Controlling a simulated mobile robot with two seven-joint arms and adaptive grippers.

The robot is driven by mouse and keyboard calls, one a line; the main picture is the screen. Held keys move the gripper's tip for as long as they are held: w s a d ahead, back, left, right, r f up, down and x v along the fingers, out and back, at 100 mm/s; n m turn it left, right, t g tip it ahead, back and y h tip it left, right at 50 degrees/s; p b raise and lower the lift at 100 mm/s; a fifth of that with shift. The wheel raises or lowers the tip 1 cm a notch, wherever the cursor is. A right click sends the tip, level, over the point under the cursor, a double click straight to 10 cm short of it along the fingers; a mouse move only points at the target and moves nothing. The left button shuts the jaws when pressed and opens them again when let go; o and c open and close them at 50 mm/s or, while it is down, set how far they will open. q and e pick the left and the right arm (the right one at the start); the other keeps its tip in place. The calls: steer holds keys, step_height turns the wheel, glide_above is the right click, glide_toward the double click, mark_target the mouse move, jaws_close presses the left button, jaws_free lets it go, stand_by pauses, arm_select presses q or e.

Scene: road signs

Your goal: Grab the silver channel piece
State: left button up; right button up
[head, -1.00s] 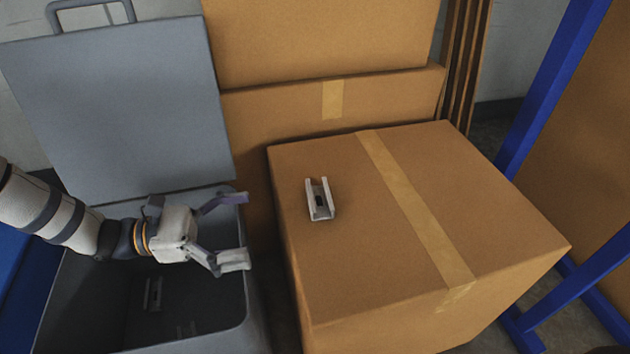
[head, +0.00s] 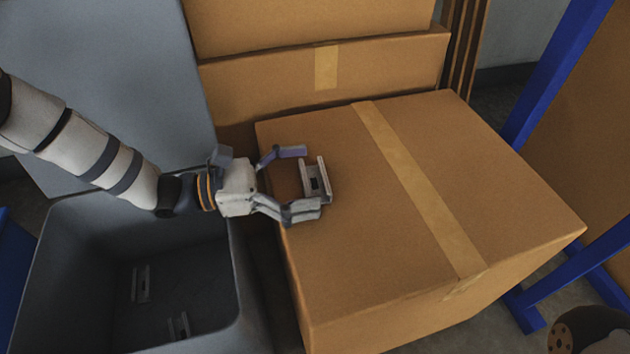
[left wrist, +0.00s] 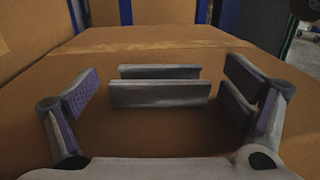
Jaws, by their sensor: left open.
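The silver channel piece (head: 316,180) lies on top of the cardboard box (head: 400,270), near its left edge. My left gripper (head: 304,182) is open, with its two fingers reaching over the box's left edge. In the head view the fingers are at the near side of the piece, one toward each of its ends. In the left wrist view the channel piece (left wrist: 160,88) lies crosswise between the open fingers (left wrist: 160,98), with visible gaps at both ends. Two similar silver pieces lie in the grey bin, one (head: 141,284) further left than the other (head: 179,326).
The grey bin (head: 245,285) with its raised lid (head: 110,100) stands left of the box. Larger cardboard boxes (head: 380,75) stand behind. A blue frame (head: 560,75) is on the right. The box top right of the piece is clear.

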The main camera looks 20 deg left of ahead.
arm_select(q)
steer(key=c, duration=1.3)
